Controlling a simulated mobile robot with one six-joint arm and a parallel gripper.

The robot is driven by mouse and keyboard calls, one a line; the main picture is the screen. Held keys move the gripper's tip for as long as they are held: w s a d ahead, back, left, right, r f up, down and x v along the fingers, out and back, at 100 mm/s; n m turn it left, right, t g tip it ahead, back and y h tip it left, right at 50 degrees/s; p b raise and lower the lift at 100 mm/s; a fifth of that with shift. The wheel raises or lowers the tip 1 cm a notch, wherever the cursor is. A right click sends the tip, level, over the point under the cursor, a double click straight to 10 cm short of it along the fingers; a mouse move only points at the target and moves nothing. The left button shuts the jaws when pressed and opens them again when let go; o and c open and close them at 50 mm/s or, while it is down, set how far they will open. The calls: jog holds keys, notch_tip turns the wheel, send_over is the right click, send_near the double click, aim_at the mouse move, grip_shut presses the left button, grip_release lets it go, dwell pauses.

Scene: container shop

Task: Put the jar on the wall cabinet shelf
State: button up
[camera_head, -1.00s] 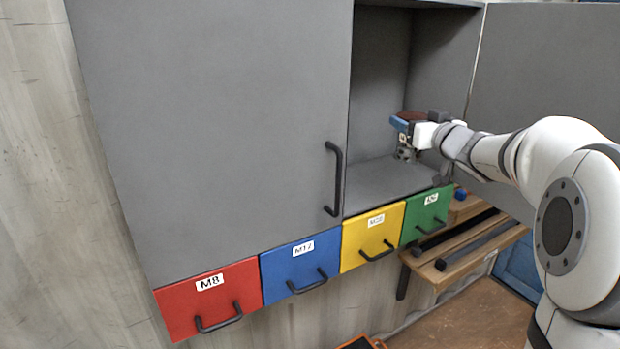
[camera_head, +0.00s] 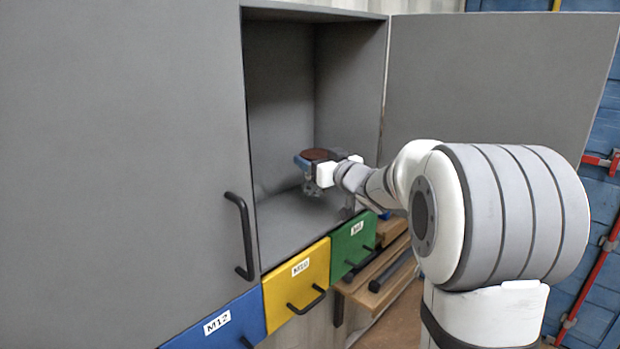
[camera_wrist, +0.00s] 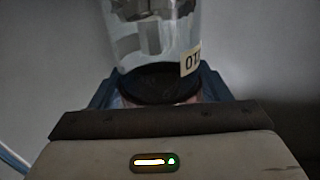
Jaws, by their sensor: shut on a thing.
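The jar is clear glass with a dark reddish-brown lid (camera_head: 320,154). In the wrist view the jar (camera_wrist: 150,40) shows metallic contents and a partly visible label. My gripper (camera_head: 311,161) has blue fingers and is shut on the jar around its lid end. It holds the jar inside the open right compartment of the grey wall cabinet. The cabinet shelf (camera_head: 280,229) is the bare grey floor of that compartment, below the jar. The jar's lower end is small and partly hidden, so I cannot tell whether it touches the shelf.
The right cabinet door (camera_head: 500,75) stands wide open beside my arm. The left door (camera_head: 130,140) is shut, with a black handle (camera_head: 240,237). Blue, yellow (camera_head: 297,278) and green (camera_head: 353,245) drawers run below. A wooden ledge (camera_head: 380,281) lies under them.

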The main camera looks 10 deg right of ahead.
notch_tip(320, 180, down, 4)
jog(key=shift+r, duration=0.1)
jog(key=shift+s, duration=0.15)
jog(key=o, duration=1.7)
jog(key=shift+o, duration=0.2)
